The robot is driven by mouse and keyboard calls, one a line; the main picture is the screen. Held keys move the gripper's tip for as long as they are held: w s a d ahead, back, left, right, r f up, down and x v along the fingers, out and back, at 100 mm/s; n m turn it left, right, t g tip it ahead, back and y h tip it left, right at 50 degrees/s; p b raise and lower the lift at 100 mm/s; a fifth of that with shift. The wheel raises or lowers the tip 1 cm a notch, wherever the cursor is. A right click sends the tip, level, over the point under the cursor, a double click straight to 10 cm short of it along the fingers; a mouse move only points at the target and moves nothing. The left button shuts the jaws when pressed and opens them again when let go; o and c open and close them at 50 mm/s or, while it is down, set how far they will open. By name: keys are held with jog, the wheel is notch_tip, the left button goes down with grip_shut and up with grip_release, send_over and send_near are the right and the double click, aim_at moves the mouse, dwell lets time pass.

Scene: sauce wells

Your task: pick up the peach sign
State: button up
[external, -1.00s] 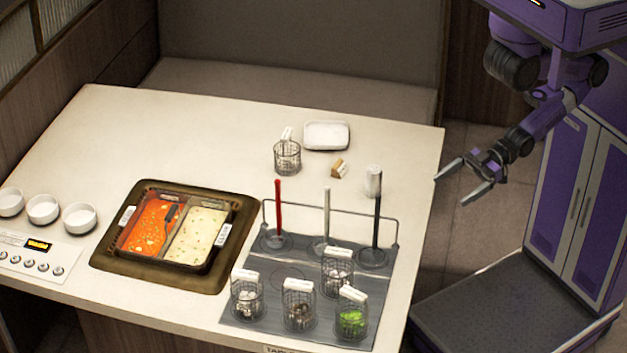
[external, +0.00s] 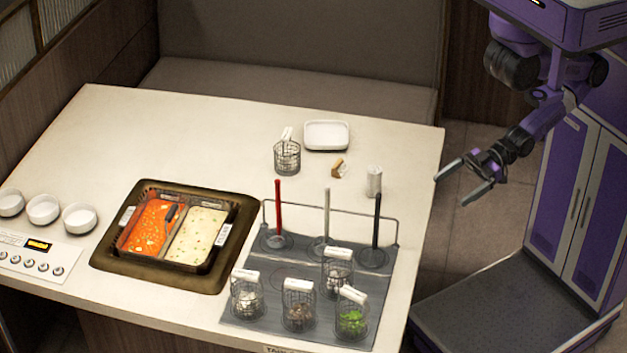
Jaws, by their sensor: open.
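The peach sign looks like a small tan-brown wedge (external: 338,166) with a pale face, standing on the table between the white tray and the clear cup. Its writing is too small to read. My gripper (external: 451,192) is open and empty, at the table's right edge, to the right of the sign and well apart from it.
A white tray (external: 326,135) lies behind the sign. A wire basket (external: 287,158) stands to its left and a clear cup (external: 374,181) to its right. In front is a grey mat (external: 262,312) with a ladle rack (external: 397,232) and several baskets. A two-part pot (external: 128,246) sits at left.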

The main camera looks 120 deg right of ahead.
dwell(0.3)
jog(key=c, duration=1.4)
jog(key=shift+o, duration=0.2)
